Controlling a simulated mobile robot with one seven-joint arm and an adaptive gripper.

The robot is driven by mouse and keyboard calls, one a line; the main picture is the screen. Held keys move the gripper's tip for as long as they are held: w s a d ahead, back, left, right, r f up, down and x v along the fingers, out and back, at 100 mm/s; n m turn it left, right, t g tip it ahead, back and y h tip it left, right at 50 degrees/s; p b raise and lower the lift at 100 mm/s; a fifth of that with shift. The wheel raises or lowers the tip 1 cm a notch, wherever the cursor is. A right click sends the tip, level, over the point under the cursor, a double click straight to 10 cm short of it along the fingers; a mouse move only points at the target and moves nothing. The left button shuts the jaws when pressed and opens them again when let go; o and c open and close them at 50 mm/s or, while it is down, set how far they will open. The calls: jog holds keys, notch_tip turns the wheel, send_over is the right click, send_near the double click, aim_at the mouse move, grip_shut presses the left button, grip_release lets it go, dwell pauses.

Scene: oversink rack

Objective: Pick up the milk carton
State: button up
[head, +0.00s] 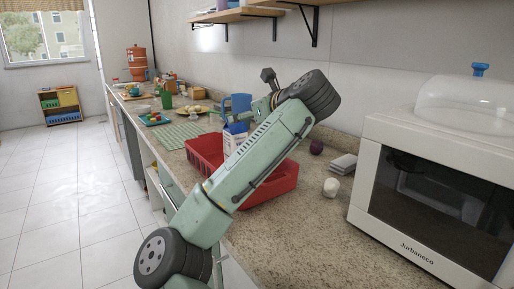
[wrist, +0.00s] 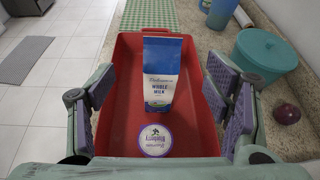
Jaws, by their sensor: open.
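The milk carton (wrist: 162,80), blue and white with "whole milk" on its front, stands upright in a red bin (wrist: 127,60) in the wrist view. In the head view the carton (head: 233,141) is partly hidden behind my arm, and the red bin (head: 283,181) sits on the counter. My gripper (wrist: 165,100) is open, with one purple-padded finger on each side of the picture and the carton between and beyond them. It touches nothing that I can see. A round tub with a white and purple lid (wrist: 156,140) is in the bin, nearer than the carton.
A teal lidded pot (wrist: 265,52) and a purple ball-shaped item (wrist: 287,114) stand right of the bin. A blue pitcher (head: 238,106) is behind my arm. A white microwave (head: 440,180) fills the right end of the counter. Wall shelves (head: 245,14) hang above.

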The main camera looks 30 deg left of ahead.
aim_at(234, 135)
jog(key=shift+f+p+x, duration=0.15)
jog(key=shift+p+x, duration=0.65)
jog(key=shift+x, duration=1.95)
jog(key=shift+f+p+x, duration=0.15)
jog(key=shift+p+x, duration=0.65)
jog(key=shift+x, duration=1.9)
jog(key=shift+w+d, duration=0.1)
jog(key=shift+d, duration=0.1)
jog(key=shift+c, duration=0.3)
jog(key=shift+g, duration=0.3)
grip_shut()
jog(key=shift+r, duration=0.1)
